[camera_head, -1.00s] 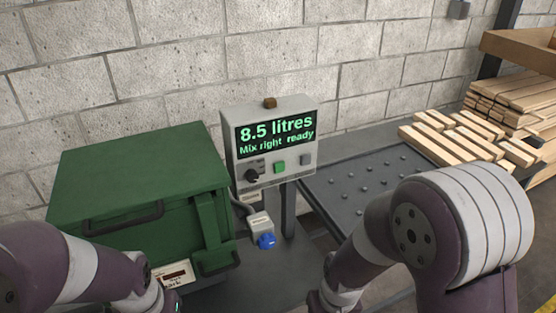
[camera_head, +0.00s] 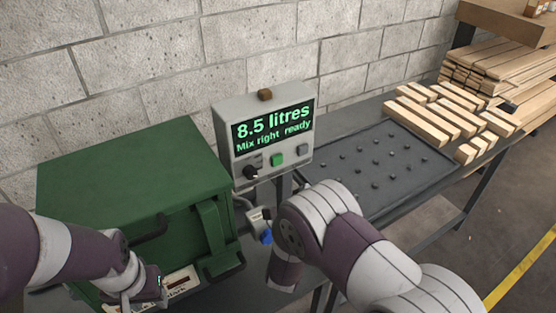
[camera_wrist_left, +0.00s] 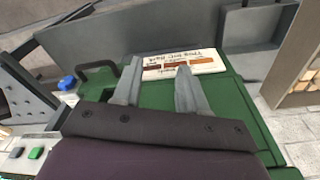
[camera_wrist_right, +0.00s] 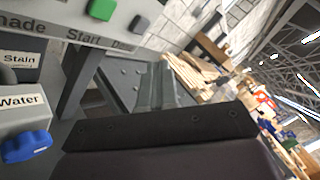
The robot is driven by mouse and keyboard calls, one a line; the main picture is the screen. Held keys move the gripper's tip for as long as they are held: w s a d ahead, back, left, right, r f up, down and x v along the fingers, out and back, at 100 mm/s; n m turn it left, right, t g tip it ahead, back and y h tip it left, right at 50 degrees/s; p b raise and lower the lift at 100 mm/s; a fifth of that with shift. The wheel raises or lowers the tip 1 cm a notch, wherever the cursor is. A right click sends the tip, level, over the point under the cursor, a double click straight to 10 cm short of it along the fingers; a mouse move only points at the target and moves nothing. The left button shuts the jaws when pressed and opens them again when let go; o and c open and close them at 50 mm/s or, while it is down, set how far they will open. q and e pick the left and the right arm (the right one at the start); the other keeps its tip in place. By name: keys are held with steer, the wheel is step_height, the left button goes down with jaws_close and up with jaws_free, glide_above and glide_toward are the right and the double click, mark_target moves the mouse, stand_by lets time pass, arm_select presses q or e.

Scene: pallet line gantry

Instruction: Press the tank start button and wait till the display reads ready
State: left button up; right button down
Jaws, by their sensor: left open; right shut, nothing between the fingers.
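The control box (camera_head: 232,150) stands on a post beside the green tank. Its display (camera_head: 273,126) reads "8.5 litres" and "Mix right ready" in green letters. The green start button (camera_head: 277,160) is on its front, between a black knob (camera_head: 250,172) and a grey button (camera_head: 303,150). In the right wrist view the green button (camera_wrist_right: 101,9) shows above the word "Start". My right gripper (camera_wrist_right: 158,82) is shut and empty, below and apart from the buttons. My left gripper (camera_wrist_left: 158,80) is open and empty over the green tank (camera_wrist_left: 225,100), near a label card (camera_wrist_left: 185,65).
A blue valve knob (camera_wrist_right: 26,146) on a "Water" block is left of my right gripper. A studded grey bench tray (camera_head: 385,165) lies right of the control box, with wooden blocks (camera_head: 440,110) behind it. A block wall (camera_head: 150,60) stands behind.

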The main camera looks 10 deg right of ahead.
mark_target(277, 160)
arm_select(q)
steer(key=shift+w+a+f+b, duration=0.1)
steer(key=shift+f+b, duration=0.6)
steer(key=shift+f, duration=0.05)
steer(key=shift+w+a+f+b, duration=0.1)
steer(key=shift+f+b, duration=0.55)
steer(key=shift+f, duration=0.1)
arm_select(e)
steer(key=w+a, duration=0.3)
steer(key=w, duration=0.5)
steer(key=shift+w+a, duration=0.2)
steer(key=shift+w, duration=0.2)
steer(key=shift+f, duration=0.15)
stand_by(0.3)
arm_select(q)
steer(key=shift+f+b, duration=0.6)
arm_select(e)
steer(key=shift+w+a, duration=0.15)
steer(key=shift+w, duration=0.2)
